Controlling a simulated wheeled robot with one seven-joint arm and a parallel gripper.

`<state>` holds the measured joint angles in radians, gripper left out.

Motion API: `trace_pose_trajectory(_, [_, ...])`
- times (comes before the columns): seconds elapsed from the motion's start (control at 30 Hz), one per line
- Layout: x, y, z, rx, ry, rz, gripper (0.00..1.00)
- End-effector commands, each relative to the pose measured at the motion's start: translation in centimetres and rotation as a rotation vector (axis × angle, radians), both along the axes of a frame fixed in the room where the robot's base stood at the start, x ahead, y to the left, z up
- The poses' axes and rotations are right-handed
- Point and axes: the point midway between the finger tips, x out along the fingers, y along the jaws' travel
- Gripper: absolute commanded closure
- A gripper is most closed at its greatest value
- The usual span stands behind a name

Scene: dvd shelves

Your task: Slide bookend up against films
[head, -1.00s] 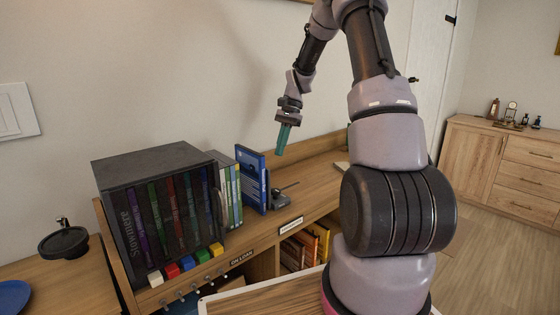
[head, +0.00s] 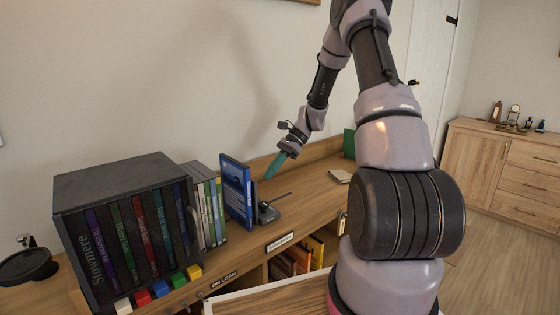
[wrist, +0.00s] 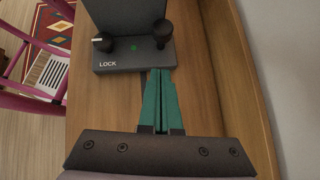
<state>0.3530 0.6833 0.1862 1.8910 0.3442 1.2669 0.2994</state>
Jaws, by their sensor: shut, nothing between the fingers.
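The bookend (head: 266,213) is a dark grey block with an upright plate, standing on the shelf top just right of a blue film case (head: 238,192). In the wrist view the bookend (wrist: 132,56) shows its base, two black knobs, a green dot and the word LOCK. The other films (head: 209,206) stand upright left of the blue case. My gripper (head: 267,178) has teal fingers, shut and empty, above and behind the bookend. In the wrist view my gripper (wrist: 160,72) points at the base's near edge; I cannot tell whether it touches.
A black box of dark cases (head: 120,170) stands left of the films, with coloured blocks (head: 160,288) before it. Right of the bookend the shelf top is mostly clear, up to a pale item (head: 340,176) and a green panel (head: 349,144). A wall (head: 130,90) runs behind.

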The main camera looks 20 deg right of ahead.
Motion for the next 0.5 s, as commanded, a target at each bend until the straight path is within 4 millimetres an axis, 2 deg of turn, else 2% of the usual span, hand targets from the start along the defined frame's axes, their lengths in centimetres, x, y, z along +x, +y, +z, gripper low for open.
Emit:
trace_pose_trajectory(0.07, [-0.4,1.2,-1.2,0.001,0.005,0.001,1.00])
trace_pose_trajectory(0.23, [-0.9,3.6,-1.0,-0.001,0.000,0.002,1.00])
trace_pose_trajectory(0.5, [-1.1,4.7,-1.0,-0.002,0.000,0.000,1.00])
